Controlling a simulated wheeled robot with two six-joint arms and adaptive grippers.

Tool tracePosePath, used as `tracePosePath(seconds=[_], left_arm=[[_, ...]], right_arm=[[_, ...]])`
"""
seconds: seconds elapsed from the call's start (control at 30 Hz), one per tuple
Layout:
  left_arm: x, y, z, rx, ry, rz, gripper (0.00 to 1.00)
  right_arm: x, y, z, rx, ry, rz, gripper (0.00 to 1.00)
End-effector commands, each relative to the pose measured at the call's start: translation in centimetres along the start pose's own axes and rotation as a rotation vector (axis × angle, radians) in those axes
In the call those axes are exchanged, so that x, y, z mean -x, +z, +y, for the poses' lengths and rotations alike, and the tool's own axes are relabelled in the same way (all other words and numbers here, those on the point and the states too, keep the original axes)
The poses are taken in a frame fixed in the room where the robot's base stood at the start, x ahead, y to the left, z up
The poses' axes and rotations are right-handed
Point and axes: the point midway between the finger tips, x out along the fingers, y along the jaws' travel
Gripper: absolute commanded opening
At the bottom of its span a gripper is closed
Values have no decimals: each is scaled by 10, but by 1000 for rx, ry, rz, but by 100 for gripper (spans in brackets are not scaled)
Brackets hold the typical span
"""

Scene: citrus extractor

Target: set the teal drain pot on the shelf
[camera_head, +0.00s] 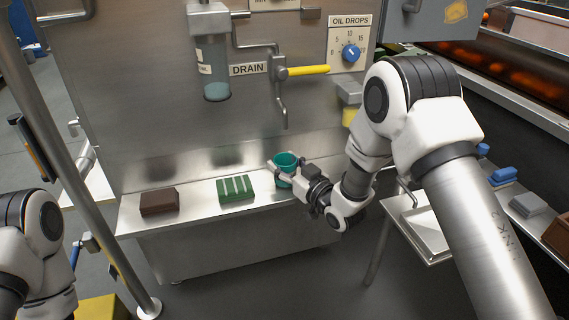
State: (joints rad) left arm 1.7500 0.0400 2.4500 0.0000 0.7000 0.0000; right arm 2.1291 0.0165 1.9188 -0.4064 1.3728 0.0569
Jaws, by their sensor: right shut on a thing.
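The teal drain pot (287,161) is upright at the right part of the metal shelf (190,221), to the right of the green ribbed block. My right gripper (281,175) is shut on the pot from its right side. Whether the pot's base touches the shelf is hard to tell, as the gripper hides part of its lower body. My left arm (38,235) shows at the lower left, but its gripper is out of view.
A brown block (159,202) and the green ribbed block (236,189) lie on the shelf. The drain valve with its yellow handle (308,71) and down-pointing spout hangs above the pot. A metal post (75,170) stands at left. A white tray (428,235) is at right.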

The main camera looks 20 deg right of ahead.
Motion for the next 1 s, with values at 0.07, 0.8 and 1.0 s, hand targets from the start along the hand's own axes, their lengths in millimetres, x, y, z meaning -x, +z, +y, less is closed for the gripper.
tracePosePath(seconds=[0.07,0.8,1.0], left_arm=[[1,0,0,0,0,0,40],[-1,0,0,0,0,0,40],[-1,0,0,0,0,0,40]], right_arm=[[0,-1,0,0,0,0,18],[0,6,0,0,0,1,18],[0,7,0,0,0,1,81]])
